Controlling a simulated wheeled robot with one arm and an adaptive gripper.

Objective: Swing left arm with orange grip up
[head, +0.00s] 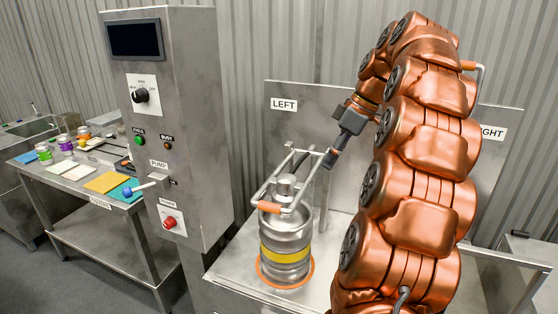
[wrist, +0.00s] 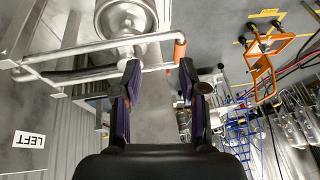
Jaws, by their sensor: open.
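The left arm is a pale metal bar frame (head: 312,179) with an orange grip (head: 270,207) across its front end. It lies low over the top of a steel keg-like can (head: 285,240) with a yellow band, under the LEFT sign. My gripper (head: 331,159) is by the right side of the frame, behind the orange grip. In the wrist view my gripper (wrist: 159,75) is open with nothing between its fingers. There the orange grip (wrist: 180,50) shows just beyond the right finger's tip, and the bars (wrist: 90,47) run off to the left. Contact cannot be told.
A grey control cabinet (head: 178,75) with knob and buttons stands left of the can. A side table (head: 75,203) with coloured boards and small cans is farther left. The LEFT and RIGHT back panel (head: 330,95) stands behind. My arm hides much of the right side.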

